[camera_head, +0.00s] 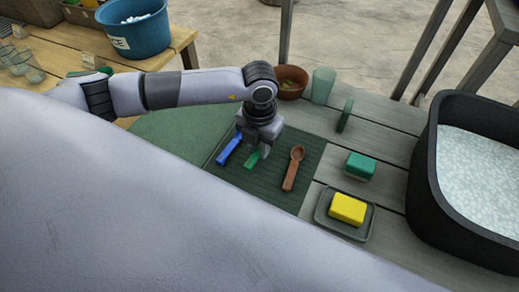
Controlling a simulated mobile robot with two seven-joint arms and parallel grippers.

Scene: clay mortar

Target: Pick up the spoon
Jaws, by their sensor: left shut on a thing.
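A brown spoon (292,170) lies on the dark green ribbed mat (311,152), bowl end toward the back. My left gripper (256,148) points down over the mat, to the left of the spoon and apart from it. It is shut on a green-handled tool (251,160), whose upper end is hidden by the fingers. A blue-handled tool (228,152) lies just left of the gripper, its far end close to a finger. My right gripper is not in view.
A yellow block (347,208) sits in a grey dish (360,233), with a green sponge (360,165) behind it. A black tub (421,180) stands at right. A brown bowl (291,88) and green cup (322,86) stand at the back. My large grey link hides the foreground.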

